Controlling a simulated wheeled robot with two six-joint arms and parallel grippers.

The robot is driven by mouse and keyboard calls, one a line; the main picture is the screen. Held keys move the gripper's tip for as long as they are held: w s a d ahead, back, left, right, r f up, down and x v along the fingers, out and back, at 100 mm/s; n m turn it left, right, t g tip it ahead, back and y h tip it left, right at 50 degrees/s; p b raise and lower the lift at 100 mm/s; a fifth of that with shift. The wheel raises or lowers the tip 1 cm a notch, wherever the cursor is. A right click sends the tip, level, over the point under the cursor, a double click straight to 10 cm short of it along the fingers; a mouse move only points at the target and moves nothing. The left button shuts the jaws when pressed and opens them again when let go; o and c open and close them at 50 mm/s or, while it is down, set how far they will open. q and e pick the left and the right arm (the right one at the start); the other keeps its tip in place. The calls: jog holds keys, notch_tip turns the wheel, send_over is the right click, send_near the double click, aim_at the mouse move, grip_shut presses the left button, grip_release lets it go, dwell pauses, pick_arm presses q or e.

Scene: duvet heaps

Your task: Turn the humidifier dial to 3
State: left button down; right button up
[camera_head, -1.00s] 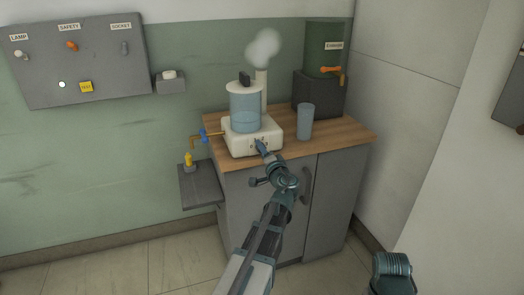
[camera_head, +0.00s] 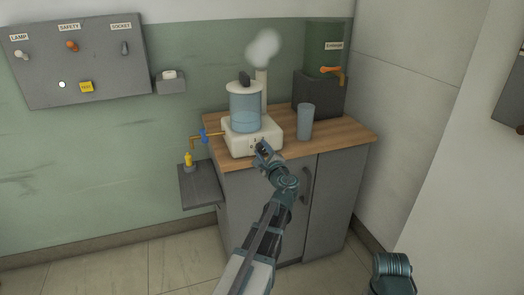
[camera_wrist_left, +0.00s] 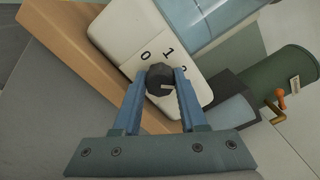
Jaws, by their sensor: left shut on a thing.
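The humidifier has a white base (camera_head: 238,143) with a clear blue tank (camera_head: 245,108) on top, and stands on the wooden counter. Its dark round dial (camera_wrist_left: 159,76) is on the front of the base, which also shows in the left wrist view (camera_wrist_left: 120,36). The figures 0 and 1 are readable by the dial; another at the right is partly hidden. A small pale mark shows on the dial's face toward the lower right. My left gripper (camera_head: 262,147) is at the base's front, its blue fingers shut on the dial from both sides. My right gripper is out of view.
A blue-grey cup (camera_head: 305,122) stands right of the humidifier. Behind it is a green tank with an orange tap (camera_head: 331,69). A blue valve (camera_head: 204,135) sits on a pipe at the left. Steam rises from the chimney. A switch panel (camera_head: 110,75) hangs on the left wall.

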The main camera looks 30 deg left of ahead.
pick_arm(q)
jog(key=m, duration=0.4)
jog(key=shift+m, duration=0.3)
jog(key=shift+s+m, duration=0.1)
jog(key=shift+m, duration=2.1)
jog(key=shift+c, duration=2.2)
grip_release()
jog(key=shift+d, duration=0.1)
jog(key=v, duration=1.3)
jog(key=shift+s+d, duration=0.2)
jog(key=shift+s, duration=0.05)
